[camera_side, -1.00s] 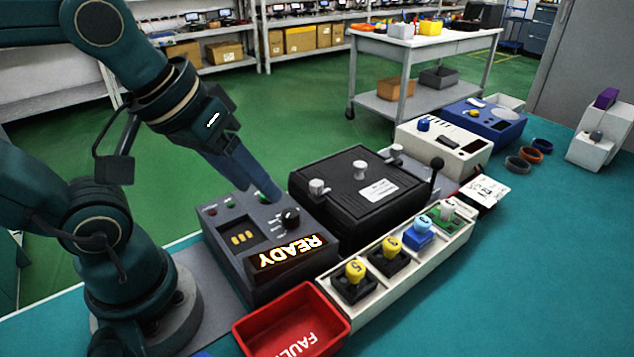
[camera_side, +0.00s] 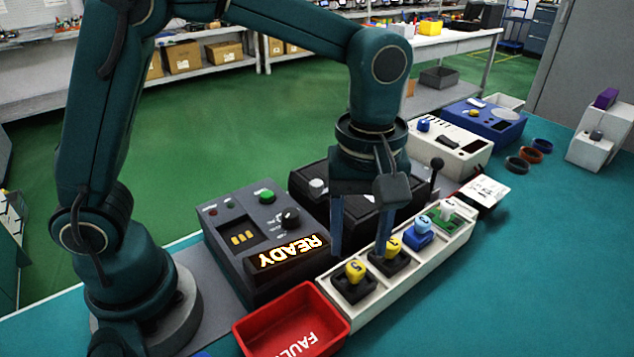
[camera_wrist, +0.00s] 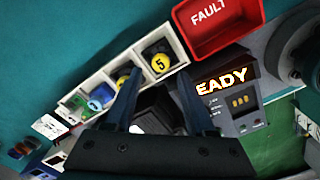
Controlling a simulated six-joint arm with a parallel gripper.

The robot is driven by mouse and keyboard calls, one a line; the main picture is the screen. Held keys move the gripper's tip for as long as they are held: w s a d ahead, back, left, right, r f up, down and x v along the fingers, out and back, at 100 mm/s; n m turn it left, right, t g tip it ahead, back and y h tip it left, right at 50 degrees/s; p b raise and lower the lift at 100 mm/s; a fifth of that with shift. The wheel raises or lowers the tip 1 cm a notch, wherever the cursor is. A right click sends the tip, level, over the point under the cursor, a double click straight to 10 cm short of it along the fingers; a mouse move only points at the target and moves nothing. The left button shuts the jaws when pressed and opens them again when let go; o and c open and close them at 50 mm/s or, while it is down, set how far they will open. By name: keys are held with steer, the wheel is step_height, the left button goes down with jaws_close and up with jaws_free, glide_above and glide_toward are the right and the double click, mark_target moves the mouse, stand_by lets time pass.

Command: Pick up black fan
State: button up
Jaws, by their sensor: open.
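A long white tray (camera_side: 440,252) holds several small parts in a row of compartments. Two of them have black square bodies that look like black fans, each topped by a yellow knob. The nearest black fan (camera_side: 352,289) has a knob marked 5 and also shows in the wrist view (camera_wrist: 154,47). The second black fan (camera_side: 398,263) is one compartment farther along, partly behind a finger. My gripper (camera_side: 360,250) is open and points down near the tray's back edge. In the wrist view, my gripper (camera_wrist: 158,75) has empty space between its fingers, which reach toward the two black fans.
A red bin (camera_side: 292,322) marked FAULT stands at the tray's near end. A grey READY console (camera_side: 225,262) and a black box (camera_side: 310,177) stand behind the tray. A blue part (camera_side: 419,236) and a green part (camera_side: 452,218) fill farther compartments.

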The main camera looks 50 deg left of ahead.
mark_target(356, 266)
steer(key=shift+f, duration=2.55)
steer(key=shift+c, duration=0.3)
jaws_close()
